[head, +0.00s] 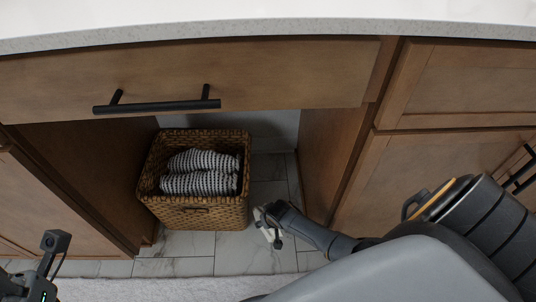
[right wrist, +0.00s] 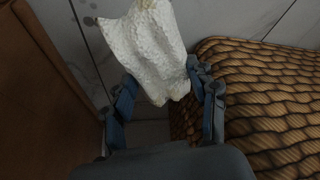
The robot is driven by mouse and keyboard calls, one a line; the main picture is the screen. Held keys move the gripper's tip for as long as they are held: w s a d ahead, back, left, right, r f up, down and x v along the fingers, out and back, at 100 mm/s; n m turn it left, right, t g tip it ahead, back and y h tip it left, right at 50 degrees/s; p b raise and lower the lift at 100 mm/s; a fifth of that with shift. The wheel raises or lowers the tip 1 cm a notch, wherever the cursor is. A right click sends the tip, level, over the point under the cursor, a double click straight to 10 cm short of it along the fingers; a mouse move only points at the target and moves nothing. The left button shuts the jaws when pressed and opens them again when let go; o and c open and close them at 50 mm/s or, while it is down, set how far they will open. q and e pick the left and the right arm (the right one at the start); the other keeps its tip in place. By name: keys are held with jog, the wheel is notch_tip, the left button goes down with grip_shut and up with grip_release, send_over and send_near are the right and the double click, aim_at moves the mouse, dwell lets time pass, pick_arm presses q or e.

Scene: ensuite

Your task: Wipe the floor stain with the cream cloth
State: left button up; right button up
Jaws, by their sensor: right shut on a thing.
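The cream cloth (right wrist: 146,50) is a crumpled, textured piece between the fingers of my right gripper (right wrist: 163,88), which is shut on it. In the head view my right gripper (head: 270,218) is low over the tiles, just right of the wicker basket, and a small pale part of the cloth (head: 261,224) shows beside it. I cannot tell whether the cloth touches the floor.
A wicker basket (head: 196,213) with striped towels (head: 200,172) stands in the open bay under the counter (head: 300,29). A wooden side panel (head: 335,150) bounds the bay on the right. A drawer with a black handle (head: 157,106) is above. A pale rug (head: 160,290) lies in front.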

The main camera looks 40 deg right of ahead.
jog(key=shift+r, duration=0.1)
notch_tip(320, 180, up, 3)
jog(key=p, duration=0.3)
dwell(0.5)
